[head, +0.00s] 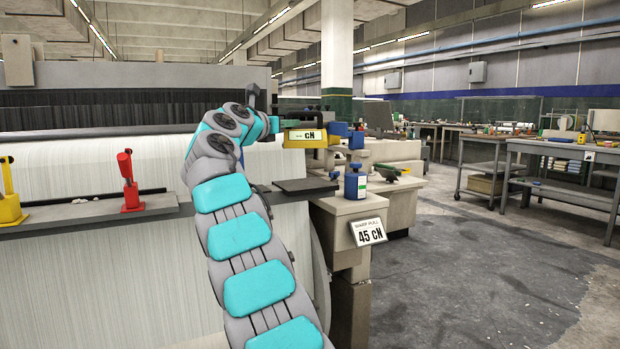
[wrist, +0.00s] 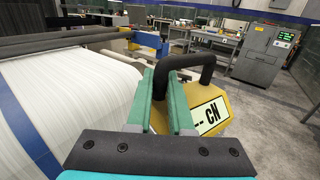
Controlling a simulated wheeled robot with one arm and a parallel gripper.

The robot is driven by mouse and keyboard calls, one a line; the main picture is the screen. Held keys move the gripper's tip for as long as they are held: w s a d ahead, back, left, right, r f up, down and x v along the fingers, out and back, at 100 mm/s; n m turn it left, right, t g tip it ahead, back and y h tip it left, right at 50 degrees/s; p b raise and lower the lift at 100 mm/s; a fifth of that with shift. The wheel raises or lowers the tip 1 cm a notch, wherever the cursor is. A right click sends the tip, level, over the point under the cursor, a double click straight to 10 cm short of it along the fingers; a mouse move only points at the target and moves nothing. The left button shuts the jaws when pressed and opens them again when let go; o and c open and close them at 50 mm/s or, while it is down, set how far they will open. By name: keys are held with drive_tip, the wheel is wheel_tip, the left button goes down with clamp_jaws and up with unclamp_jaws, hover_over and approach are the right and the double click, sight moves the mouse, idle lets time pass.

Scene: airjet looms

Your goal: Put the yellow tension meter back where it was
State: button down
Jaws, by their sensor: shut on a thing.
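The yellow tension meter (head: 293,138) hangs in the air at the right end of the loom in the head view, its white display reading "cN". In the wrist view the meter (wrist: 178,108) is at the right of the fingers, with its black handle (wrist: 208,66) arching above it. My gripper (wrist: 168,92) is shut on the meter, its two teal fingers close together at the handle's near leg. In the head view my gripper (head: 281,123) is partly hidden behind my wrist and the meter. No marked resting place for the meter is clear in these views.
Below the meter are a dark flat plate (head: 305,185) and a beige stand with a blue bottle (head: 355,182) and a "45 cN" sign (head: 369,232). A red device (head: 130,182) stands on the loom's front rail. Carts (head: 565,165) stand right; the grey floor between is clear.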

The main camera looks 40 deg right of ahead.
sight(289, 141)
wheel_tip(289, 141, down, 5)
drive_tip(key=b, duration=0.3)
drive_tip(key=shift+s+r, duration=0.1)
drive_tip(key=shift+f+b, duration=1.1)
drive_tip(key=shift+f, duration=1.35)
drive_tip(key=c, duration=0.8)
unclamp_jaws()
drive_tip(key=v, duration=1.2)
